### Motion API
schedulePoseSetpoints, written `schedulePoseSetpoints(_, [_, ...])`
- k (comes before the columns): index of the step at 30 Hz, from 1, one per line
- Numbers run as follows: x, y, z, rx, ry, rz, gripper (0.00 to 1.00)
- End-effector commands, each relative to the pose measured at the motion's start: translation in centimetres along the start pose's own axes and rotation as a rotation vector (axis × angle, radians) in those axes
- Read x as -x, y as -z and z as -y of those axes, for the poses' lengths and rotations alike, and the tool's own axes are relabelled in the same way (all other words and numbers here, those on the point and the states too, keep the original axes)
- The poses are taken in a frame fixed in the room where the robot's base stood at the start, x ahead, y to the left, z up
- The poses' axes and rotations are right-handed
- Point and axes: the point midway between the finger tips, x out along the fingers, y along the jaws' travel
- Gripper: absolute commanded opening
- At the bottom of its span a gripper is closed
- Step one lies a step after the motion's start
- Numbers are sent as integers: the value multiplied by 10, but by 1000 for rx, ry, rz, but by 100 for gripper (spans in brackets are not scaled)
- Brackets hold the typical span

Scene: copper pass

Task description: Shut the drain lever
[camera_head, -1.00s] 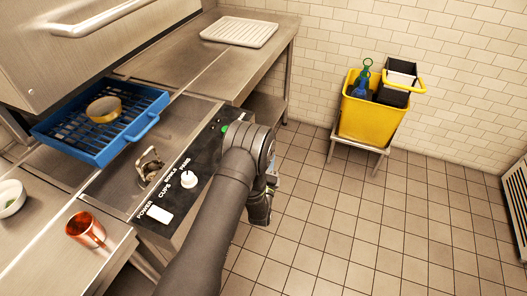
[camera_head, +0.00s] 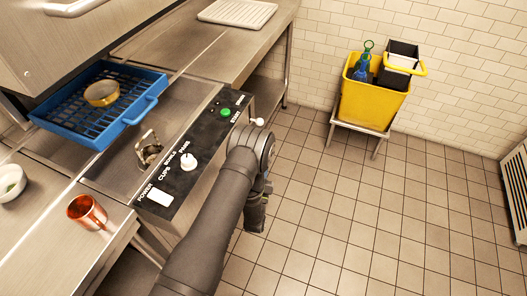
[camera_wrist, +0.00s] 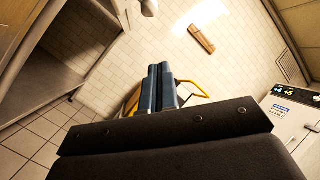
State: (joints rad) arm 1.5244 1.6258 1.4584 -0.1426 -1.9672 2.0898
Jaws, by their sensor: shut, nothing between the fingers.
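A white ball-ended knob (camera_head: 257,121), which looks like the drain lever, sticks out from the right end of the black control panel (camera_head: 215,130). A pale rounded end, perhaps the same knob (camera_wrist: 149,7), shows at the top edge of the wrist view. Whether the lever is open or shut I cannot tell. My gripper (camera_head: 254,222) hangs below and in front of the panel, over the floor, apart from the knob. In the wrist view my gripper (camera_wrist: 159,70) has its two dark fingers together, with nothing between them.
A blue rack (camera_head: 100,104) with a brass-coloured bowl (camera_head: 102,93) and a copper mug (camera_head: 87,212) are at left. A yellow mop bucket (camera_head: 371,103) stands on a low stand by the wall.

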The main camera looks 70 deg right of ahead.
Motion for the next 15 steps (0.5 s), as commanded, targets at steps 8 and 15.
schedulePoseSetpoints(8, [-57,-1,1,0,5,4,0])
schedulePoseSetpoints(15, [-100,-11,0,-2,1,4,0])
